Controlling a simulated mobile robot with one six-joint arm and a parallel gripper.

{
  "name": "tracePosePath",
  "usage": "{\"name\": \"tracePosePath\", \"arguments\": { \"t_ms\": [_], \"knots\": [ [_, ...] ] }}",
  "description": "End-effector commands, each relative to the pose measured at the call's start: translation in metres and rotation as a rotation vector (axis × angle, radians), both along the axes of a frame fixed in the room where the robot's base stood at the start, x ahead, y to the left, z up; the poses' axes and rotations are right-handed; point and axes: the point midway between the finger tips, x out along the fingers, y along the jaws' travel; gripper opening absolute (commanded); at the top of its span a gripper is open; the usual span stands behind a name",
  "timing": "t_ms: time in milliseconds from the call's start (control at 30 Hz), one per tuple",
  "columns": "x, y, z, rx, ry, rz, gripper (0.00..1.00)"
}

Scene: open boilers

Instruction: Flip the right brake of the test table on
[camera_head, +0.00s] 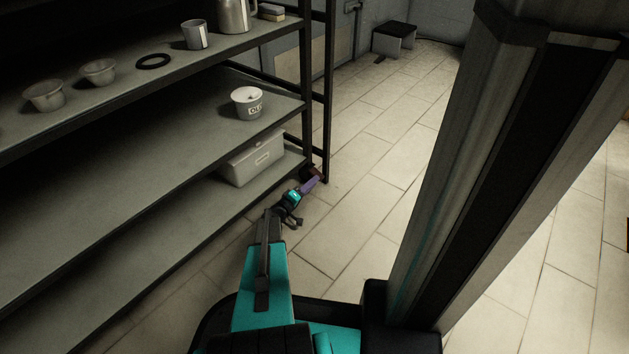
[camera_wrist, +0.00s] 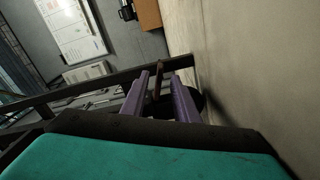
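I cannot make out the test table or its right brake in either view. My gripper (camera_head: 311,183) is low, near the foot of the shelf rack's right end post. In the wrist view its two purple fingers (camera_wrist: 161,80) stand apart, with a gap between them. A thin brown piece (camera_wrist: 157,82) shows in that gap. I cannot tell what it is or how far off it lies, and neither finger is seen closed on it. In the head view a small dark reddish thing shows beside the fingertips, too small to name.
A shelf rack (camera_head: 150,195) fills the left, with cups, bowls, a pot (camera_head: 234,15), a white tub (camera_head: 248,102) and a pale box (camera_head: 252,160). A dark-topped box (camera_head: 394,40) stands at the far wall. The tiled floor (camera_head: 375,150) right of the rack is clear.

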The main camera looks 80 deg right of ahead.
Motion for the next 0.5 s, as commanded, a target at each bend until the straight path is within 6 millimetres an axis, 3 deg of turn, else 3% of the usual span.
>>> {"name": "tracePosePath", "arguments": {
  "t_ms": [500],
  "knots": [
    [0.039,0.069,0.002,0.001,-0.001,0.002,0.27]
  ]
}}
